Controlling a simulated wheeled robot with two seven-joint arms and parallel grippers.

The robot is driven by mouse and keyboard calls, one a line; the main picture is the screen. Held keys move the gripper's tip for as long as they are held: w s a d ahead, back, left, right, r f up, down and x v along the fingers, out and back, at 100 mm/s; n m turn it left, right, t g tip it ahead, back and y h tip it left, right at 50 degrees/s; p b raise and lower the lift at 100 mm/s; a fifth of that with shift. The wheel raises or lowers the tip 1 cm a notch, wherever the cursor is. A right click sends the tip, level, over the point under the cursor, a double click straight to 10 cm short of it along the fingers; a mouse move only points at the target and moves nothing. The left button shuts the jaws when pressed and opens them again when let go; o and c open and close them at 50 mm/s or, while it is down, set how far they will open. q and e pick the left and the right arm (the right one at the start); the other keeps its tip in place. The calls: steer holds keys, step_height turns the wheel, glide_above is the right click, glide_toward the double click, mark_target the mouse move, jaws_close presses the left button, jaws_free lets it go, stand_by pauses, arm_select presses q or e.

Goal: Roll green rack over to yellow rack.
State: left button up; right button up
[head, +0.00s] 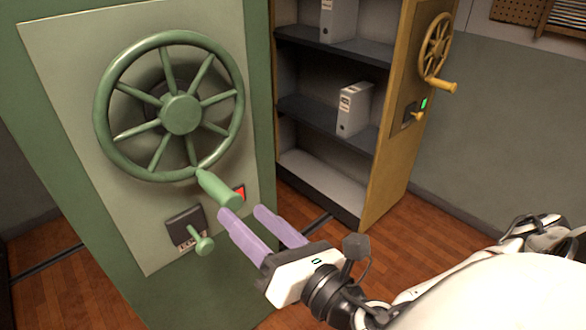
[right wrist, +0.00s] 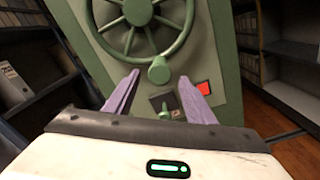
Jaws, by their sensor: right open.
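The green rack (head: 262,100) stands at the left with a spoked green handwheel (head: 181,115) on its end panel. The wheel's handle (head: 219,188) points out at its lower right. Below are a dark plate with a green knob (head: 203,243) and a red indicator (head: 239,193). The yellow rack (head: 385,160) stands farther right, with its own yellow wheel (head: 437,46) and a green indicator (head: 424,103). My right gripper (head: 243,214) is open and empty, its lilac fingers just below the handle. In the right wrist view the handle (right wrist: 159,70) shows ahead between the fingertips. My left gripper is out of view.
A gap with open floor (head: 300,240) and a dark floor rail (head: 318,224) lies between the racks. Grey binders (head: 354,110) stand on the yellow rack's shelves. In the right wrist view another shelf with binders (right wrist: 14,85) is at the left.

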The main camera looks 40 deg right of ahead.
mark_target(234, 207)
steer(key=w+b, duration=0.4)
steer(key=w, duration=0.1)
steer(key=shift+a+f, duration=0.15)
steer(key=shift+f, duration=0.1)
steer(key=w+b, duration=0.3)
steer(key=b, duration=0.2)
steer(key=shift+w, duration=0.2)
steer(key=shift+w+a+r, duration=0.1)
steer(key=shift+w+r, duration=0.05)
steer(key=shift+w, duration=0.1)
steer(key=shift+r, duration=0.1)
steer(key=shift+w+p, duration=0.3)
steer(key=shift+w, duration=0.2)
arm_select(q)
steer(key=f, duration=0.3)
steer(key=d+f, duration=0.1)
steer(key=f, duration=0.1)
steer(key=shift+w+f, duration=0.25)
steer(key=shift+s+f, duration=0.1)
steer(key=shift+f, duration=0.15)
arm_select(e)
jaws_close()
